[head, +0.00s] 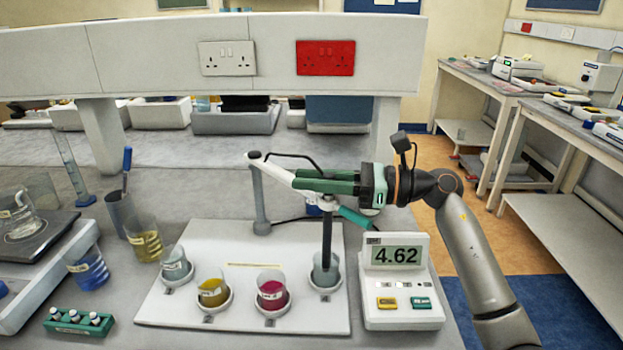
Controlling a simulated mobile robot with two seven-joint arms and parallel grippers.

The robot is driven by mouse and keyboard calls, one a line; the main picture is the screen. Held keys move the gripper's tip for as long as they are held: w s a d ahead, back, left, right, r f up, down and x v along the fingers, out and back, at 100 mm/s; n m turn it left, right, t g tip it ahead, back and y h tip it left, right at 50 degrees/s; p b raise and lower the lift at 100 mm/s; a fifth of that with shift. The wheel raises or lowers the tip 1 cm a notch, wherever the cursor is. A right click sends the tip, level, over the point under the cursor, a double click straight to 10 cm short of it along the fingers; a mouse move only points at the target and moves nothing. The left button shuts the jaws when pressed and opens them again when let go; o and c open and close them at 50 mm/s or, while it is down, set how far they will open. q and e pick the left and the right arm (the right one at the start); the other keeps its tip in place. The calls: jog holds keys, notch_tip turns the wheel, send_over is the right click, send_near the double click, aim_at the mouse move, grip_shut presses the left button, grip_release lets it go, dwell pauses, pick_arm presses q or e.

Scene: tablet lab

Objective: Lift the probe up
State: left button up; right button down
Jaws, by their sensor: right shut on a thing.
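The probe (327,232) is a dark upright rod. Its lower end is inside the rightmost beaker (326,275), which holds grey-blue liquid, and its tip is hidden there. My right gripper (318,182), green and black, reaches in from the right and is shut on the probe's upper part. The pH-style meter (398,285) stands to the right of that beaker and reads 4.62. A probe stand (260,203) with a white arm is behind, partly covered by my gripper. My left gripper is not in view.
The white board (170,308) also carries a red beaker (271,290), a yellow one (212,292) and a pale one (175,264). A green vial rack (78,321) and more glassware stand left. A shelf (250,45) with sockets spans the back.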

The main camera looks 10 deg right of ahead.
notch_tip(320, 180, up, 8)
jog(key=p, duration=0.3)
jog(key=shift+d+r, duration=0.1)
jog(key=c, duration=0.7)
grip_release()
jog(key=shift+c, duration=0.2)
jog(key=shift+b+v, duration=1.8)
jog(key=shift+v, duration=4.4)
